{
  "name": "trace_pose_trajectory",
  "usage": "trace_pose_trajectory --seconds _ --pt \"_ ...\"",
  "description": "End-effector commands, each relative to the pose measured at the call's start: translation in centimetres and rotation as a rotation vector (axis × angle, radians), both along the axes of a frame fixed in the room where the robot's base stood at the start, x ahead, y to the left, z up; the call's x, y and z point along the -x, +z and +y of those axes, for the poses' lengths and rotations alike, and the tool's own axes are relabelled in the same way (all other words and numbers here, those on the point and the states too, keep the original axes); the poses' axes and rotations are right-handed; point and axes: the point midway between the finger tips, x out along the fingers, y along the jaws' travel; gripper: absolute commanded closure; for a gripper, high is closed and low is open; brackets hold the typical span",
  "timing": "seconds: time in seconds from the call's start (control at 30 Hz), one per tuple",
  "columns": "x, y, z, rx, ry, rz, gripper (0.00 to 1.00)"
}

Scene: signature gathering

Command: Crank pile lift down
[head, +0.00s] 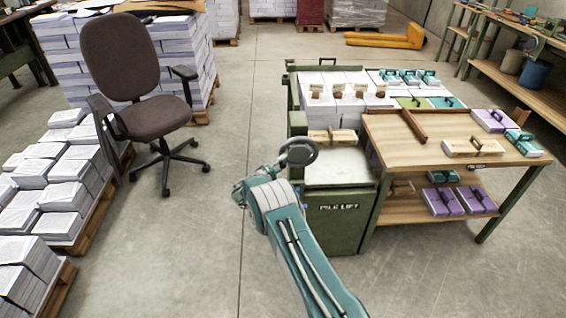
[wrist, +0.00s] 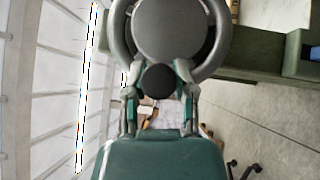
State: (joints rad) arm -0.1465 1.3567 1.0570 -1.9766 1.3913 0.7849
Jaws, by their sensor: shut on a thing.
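The pile lift (head: 345,228) is a green machine with its name on the front, standing at the left end of the wooden bench. Its crank wheel (head: 298,152) is a dark round wheel at the upper left side. My gripper (head: 283,168) is at the wheel's lower left. In the wrist view the grey wheel (wrist: 207,55) fills the top middle, with a black knob (wrist: 158,84) at its lower rim. My gripper's two fingers (wrist: 160,78) stand on both sides of the knob and are shut on it. The finger contact is partly hidden.
The wooden bench (head: 415,150) to the right carries purple and teal blocks. A brown office chair (head: 155,118) and paper-stack pallets (head: 62,197) stand left. The floor between is clear.

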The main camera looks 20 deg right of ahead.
Motion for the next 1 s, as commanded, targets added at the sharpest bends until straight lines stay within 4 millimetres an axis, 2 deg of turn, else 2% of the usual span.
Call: trace_pose_trajectory --seconds 0.03,0.23,0.27,0.3,0.33,0.73,0.87,1.0 --pt "0.2 -0.7 0.2 -0.002 0.005 0.014 1.00" --pt "0.2 -0.8 0.2 -0.003 0.005 0.017 1.00" --pt "0.2 -0.9 0.2 -0.004 0.005 0.018 0.53" --pt "0.2 -0.9 0.2 -0.004 0.005 0.018 0.35" --pt "0.2 -0.8 0.2 -0.005 0.005 0.017 0.31" --pt "0.3 -0.4 0.3 -0.003 0.003 0.007 0.31" --pt "1.1 -0.6 1.8 -0.003 0.005 0.009 0.31" --pt "2.6 -0.9 4.3 -0.003 0.006 0.009 0.31"
